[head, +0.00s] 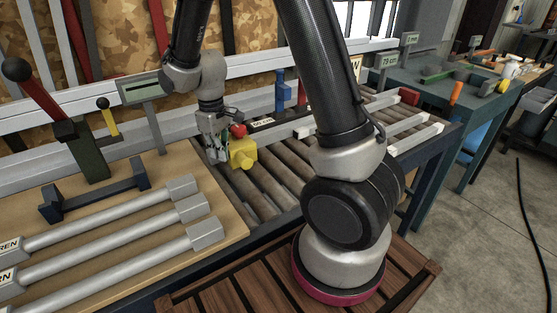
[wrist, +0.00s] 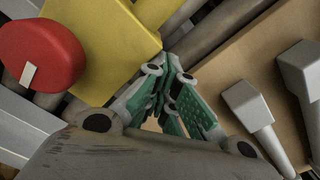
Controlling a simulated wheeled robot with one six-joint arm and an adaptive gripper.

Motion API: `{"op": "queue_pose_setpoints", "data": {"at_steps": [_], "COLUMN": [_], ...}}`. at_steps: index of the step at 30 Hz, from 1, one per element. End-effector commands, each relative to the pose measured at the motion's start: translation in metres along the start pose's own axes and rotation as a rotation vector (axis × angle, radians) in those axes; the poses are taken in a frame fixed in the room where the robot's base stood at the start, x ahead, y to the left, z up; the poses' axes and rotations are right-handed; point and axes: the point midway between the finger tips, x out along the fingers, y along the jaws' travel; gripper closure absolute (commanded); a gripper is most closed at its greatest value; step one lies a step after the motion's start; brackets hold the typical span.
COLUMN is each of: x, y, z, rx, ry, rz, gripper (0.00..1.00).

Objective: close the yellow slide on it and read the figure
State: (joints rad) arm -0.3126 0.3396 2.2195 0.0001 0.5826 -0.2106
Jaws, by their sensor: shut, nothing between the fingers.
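The yellow slide (head: 243,153) is a chunky block over the rollers, at the near end of a dark bar (head: 276,118). A red round knob (head: 239,130) sits at its far side. In the wrist view the yellow block (wrist: 110,45) fills the upper left, with the red knob (wrist: 40,55) left of it. My gripper (head: 217,156) points down just left of the yellow block, shut and empty. In the wrist view its green-padded fingers (wrist: 172,85) are together near the block's edge; I cannot tell whether they touch it. A small white label on the bar is too small to read.
A greenish display (head: 140,89) on a post stands left; its figure is unreadable. Red (head: 30,82) and yellow (head: 108,114) levers, a dark handle (head: 97,192) and grey bars (head: 110,238) occupy the wooden board. Rollers (head: 275,190) lie right of the gripper.

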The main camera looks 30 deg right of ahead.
Motion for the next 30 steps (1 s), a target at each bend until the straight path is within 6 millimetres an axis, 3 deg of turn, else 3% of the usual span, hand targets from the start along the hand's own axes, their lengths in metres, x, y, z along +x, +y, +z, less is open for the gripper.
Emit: {"op": "queue_pose_setpoints", "data": {"at_steps": [30], "x": [0.000], "y": [0.053], "z": [0.031], "rx": [0.001], "ry": [0.000], "rz": [0.000], "gripper": [1.00]}}
